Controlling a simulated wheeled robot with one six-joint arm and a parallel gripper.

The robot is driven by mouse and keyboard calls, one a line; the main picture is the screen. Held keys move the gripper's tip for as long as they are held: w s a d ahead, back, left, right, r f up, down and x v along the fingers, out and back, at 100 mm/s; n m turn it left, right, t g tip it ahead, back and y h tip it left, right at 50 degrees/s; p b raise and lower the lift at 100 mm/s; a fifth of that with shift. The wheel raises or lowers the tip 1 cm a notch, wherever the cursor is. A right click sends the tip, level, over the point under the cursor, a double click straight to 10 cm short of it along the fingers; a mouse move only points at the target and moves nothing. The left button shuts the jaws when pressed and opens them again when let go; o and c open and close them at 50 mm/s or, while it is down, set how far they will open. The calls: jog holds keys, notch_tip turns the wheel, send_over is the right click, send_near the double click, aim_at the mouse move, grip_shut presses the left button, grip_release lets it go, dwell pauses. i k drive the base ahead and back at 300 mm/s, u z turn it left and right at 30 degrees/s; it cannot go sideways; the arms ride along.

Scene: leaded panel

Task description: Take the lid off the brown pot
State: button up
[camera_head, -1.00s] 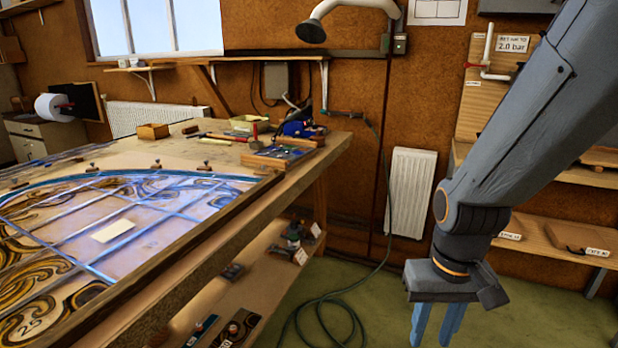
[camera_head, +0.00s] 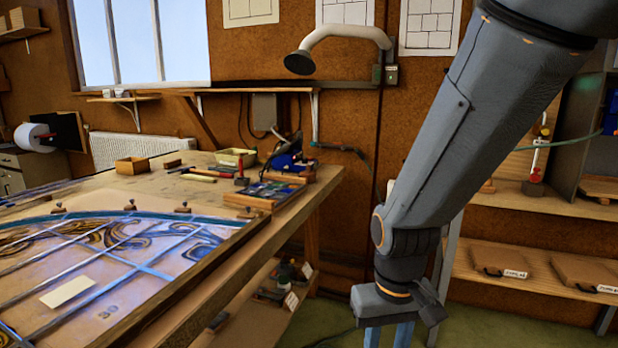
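I cannot make out a brown pot with a lid for certain in this view. Small dark containers (camera_head: 286,272) stand on the shelf under the workbench, partly shaded, and I cannot tell whether one is the pot. My gripper (camera_head: 388,338) hangs down at the bottom edge, right of the workbench. Its two blue fingers are apart with a gap between them, and nothing shows in it. The fingertips are cut off by the picture's edge.
The workbench (camera_head: 285,218) fills the left, bearing a leaded panel (camera_head: 120,250), tools and a wooden box (camera_head: 132,166). Wall shelves (camera_head: 545,272) with labelled flat cases stand at the right, partly behind my arm. Green floor shows between bench and shelves.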

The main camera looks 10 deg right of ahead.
aim_at(307, 171)
jog(key=z, duration=0.25)
jog(key=i, duration=1.75)
jog(key=u, duration=0.4)
